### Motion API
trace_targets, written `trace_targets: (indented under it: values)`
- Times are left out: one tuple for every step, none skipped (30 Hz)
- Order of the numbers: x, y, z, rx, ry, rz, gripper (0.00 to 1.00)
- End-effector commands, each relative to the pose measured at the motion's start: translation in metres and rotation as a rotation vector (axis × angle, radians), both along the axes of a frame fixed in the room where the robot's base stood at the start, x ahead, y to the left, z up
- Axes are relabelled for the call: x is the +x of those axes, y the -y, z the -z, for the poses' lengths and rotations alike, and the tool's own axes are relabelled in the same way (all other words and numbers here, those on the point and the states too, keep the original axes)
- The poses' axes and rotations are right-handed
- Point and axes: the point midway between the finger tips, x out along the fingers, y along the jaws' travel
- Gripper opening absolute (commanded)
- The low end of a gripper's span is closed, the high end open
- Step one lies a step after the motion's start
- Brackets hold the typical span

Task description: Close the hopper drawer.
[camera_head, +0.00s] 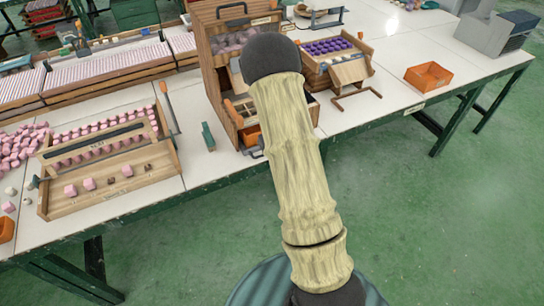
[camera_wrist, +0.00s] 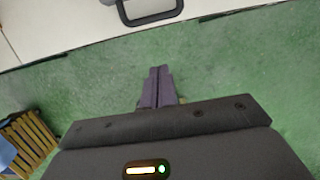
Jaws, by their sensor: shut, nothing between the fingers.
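The hopper (camera_head: 217,75) is a tall wooden cabinet on the bench at the top centre of the head view, with pink pieces in its upper part. Low on its front, a compartmented drawer (camera_head: 240,108) seems to stick out, partly hidden behind my arm. My gripper (camera_wrist: 157,72) is shut and empty, apart from that handle. The head view hides my gripper.
A wooden tray (camera_head: 105,198) with pink cubes lies left of the hopper. A rack of purple pieces (camera_head: 330,47) and an orange bin (camera_head: 428,76) stand right. A small green block (camera_head: 208,136) is close by the hopper. Green floor is open in front of the bench.

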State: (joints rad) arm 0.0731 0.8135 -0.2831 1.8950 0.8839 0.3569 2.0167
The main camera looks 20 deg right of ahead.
Motion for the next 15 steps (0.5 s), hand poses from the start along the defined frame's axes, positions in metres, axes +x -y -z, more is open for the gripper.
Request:
trace_targets:
  values:
    - [-0.002,-0.002,-0.011,-0.001,0.002,-0.005,0.00]
    - [-0.003,-0.003,-0.017,-0.001,0.002,-0.006,0.00]
    - [-0.004,-0.004,-0.023,0.000,0.001,-0.007,0.00]
    - [-0.005,-0.004,-0.027,0.001,0.002,-0.007,0.00]
    - [-0.006,-0.004,-0.031,-0.001,0.001,-0.007,0.00]
    - [-0.007,-0.004,-0.034,0.000,0.000,-0.008,0.00]
    - [-0.008,-0.005,-0.037,0.001,-0.001,-0.009,0.00]
    - [-0.008,-0.005,-0.038,0.001,-0.001,-0.009,0.00]
    - [-0.009,-0.005,-0.040,0.001,-0.002,-0.009,0.00]
    - [-0.009,-0.005,-0.041,0.001,-0.002,-0.008,0.00]
    - [-0.009,-0.004,-0.041,0.001,-0.002,-0.008,0.00]
    - [-0.010,-0.003,-0.041,0.001,-0.003,-0.007,0.00]
    - [-0.010,-0.003,-0.041,0.002,-0.003,-0.006,0.00]
    - [-0.010,-0.002,-0.041,0.001,-0.003,-0.003,0.00]
    - [-0.010,0.000,-0.041,0.002,-0.003,-0.001,0.00]
